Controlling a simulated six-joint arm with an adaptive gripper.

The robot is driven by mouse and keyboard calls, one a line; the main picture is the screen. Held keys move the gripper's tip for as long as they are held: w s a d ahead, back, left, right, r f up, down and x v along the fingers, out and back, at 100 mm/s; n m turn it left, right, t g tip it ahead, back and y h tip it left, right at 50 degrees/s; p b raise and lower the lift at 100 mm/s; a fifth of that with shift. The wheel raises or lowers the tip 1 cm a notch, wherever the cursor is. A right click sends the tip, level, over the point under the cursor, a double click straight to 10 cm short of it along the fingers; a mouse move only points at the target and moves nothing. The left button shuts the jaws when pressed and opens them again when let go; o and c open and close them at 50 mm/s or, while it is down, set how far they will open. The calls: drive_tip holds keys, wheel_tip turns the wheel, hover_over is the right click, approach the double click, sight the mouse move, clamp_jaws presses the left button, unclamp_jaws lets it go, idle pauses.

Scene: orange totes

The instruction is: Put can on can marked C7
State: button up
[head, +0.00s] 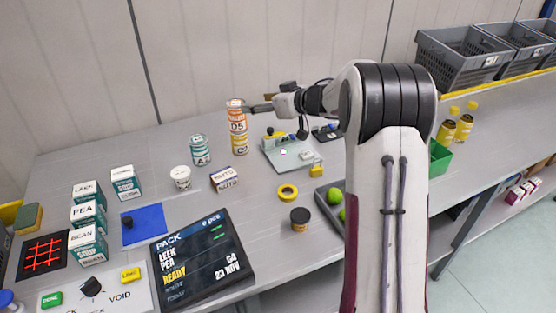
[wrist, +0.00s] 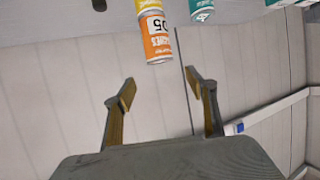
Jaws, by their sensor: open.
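An orange can marked D5 (head: 236,117) stands upright on a yellow can (head: 240,145), whose mark looks like C7. The two form a stack near the back of the table. In the wrist view, which is upside down, the orange can (wrist: 156,42) shows at the top with part of the yellow can (wrist: 148,6). My gripper (head: 252,108) is beside the orange can's upper part, to its right in the head view. In the wrist view my gripper (wrist: 160,88) is open, with nothing between its fingers and the orange can beyond the fingertips.
A teal can (head: 200,150) stands left of the stack. A white tub (head: 181,178) and a nuts box (head: 224,180) stand in front. A grey fixture board (head: 290,154) lies to the right. Soup, leek, pea and bean boxes stand at left.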

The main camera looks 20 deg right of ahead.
drive_tip(key=shift+r, duration=0.1)
drive_tip(key=s+r+m+t+h, duration=0.2)
drive_tip(key=s+r+h, duration=0.3)
drive_tip(key=r, duration=0.7)
drive_tip(key=s+r+m+g+h, duration=0.2)
drive_tip(key=s+m+h, duration=0.15)
drive_tip(key=s, duration=0.75)
drive_tip(key=s+a+f+g+y, duration=0.1)
drive_tip(key=s+a+f, duration=0.3)
drive_tip(key=s, duration=0.7)
drive_tip(key=s+a+f+g+y, duration=0.1)
drive_tip(key=s+a+f+g, duration=0.2)
drive_tip(key=s, duration=0.9)
drive_tip(key=s+a+f+n+g+y, duration=0.1)
drive_tip(key=s+a+f+g, duration=0.2)
drive_tip(key=s, duration=0.8)
drive_tip(key=a+f, duration=0.2)
drive_tip(key=a, duration=0.1)
drive_tip(key=shift+s+f, duration=0.2)
drive_tip(key=shift+f, duration=0.2)
